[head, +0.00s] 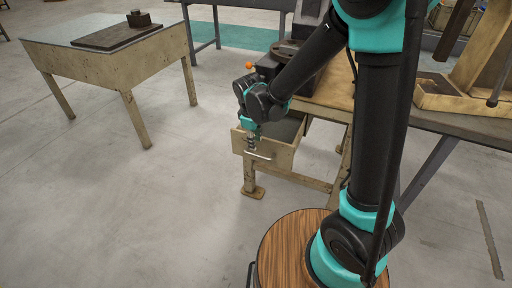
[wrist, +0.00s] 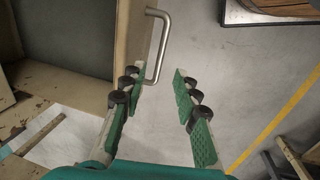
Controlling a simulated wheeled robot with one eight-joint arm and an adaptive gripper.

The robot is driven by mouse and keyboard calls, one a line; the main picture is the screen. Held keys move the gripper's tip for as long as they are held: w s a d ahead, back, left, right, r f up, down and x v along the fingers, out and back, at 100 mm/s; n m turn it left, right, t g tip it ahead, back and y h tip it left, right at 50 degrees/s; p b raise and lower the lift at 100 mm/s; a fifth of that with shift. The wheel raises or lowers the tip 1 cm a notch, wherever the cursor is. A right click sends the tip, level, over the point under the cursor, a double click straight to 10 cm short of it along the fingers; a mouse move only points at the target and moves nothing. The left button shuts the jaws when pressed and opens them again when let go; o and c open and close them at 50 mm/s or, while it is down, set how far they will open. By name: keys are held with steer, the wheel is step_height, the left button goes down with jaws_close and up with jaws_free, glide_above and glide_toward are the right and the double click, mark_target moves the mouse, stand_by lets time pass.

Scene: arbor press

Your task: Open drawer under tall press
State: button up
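The drawer (head: 278,155) under the press table stands partly pulled out in the head view, its inside showing behind the front. Its metal bar handle (head: 258,155) is on the front face. The drawer front (wrist: 133,45) and handle (wrist: 160,42) also show in the wrist view. My gripper (head: 252,141) is at the drawer front. In the wrist view my gripper (wrist: 158,78) is open, with the handle's lower end between the fingertips, nearer the left finger. I cannot tell whether they touch. The press (head: 309,12) is mostly hidden behind my arm.
The press table (head: 330,92) has a wooden top and pale legs. Another worn table (head: 110,62) with a dark plate stands at the left. A dark bench (head: 470,128) with a wooden stand is at the right. The floor before the drawer is clear.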

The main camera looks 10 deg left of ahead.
steer(key=shift+s+a+r, duration=0.1)
steer(key=shift+s+r, duration=0.1)
steer(key=shift+r, duration=0.95)
steer(key=shift+s+a+r, duration=0.1)
steer(key=shift+s+r, duration=0.1)
steer(key=shift+r, duration=0.95)
steer(key=shift+d, duration=0.1)
steer(key=s+d+f+m, duration=0.1)
steer(key=s+d+m, duration=0.3)
steer(key=d, duration=0.5)
steer(key=s+d+f+m+t, duration=0.1)
steer(key=s+d+m, duration=0.2)
steer(key=d, duration=0.6)
steer(key=s+d+f+m+t, duration=0.1)
steer(key=s+d+m, duration=0.3)
steer(key=d+m, duration=0.3)
steer(key=shift+s+d+y, duration=0.35)
steer(key=shift+d+y, duration=0.05)
steer(key=shift+d, duration=0.55)
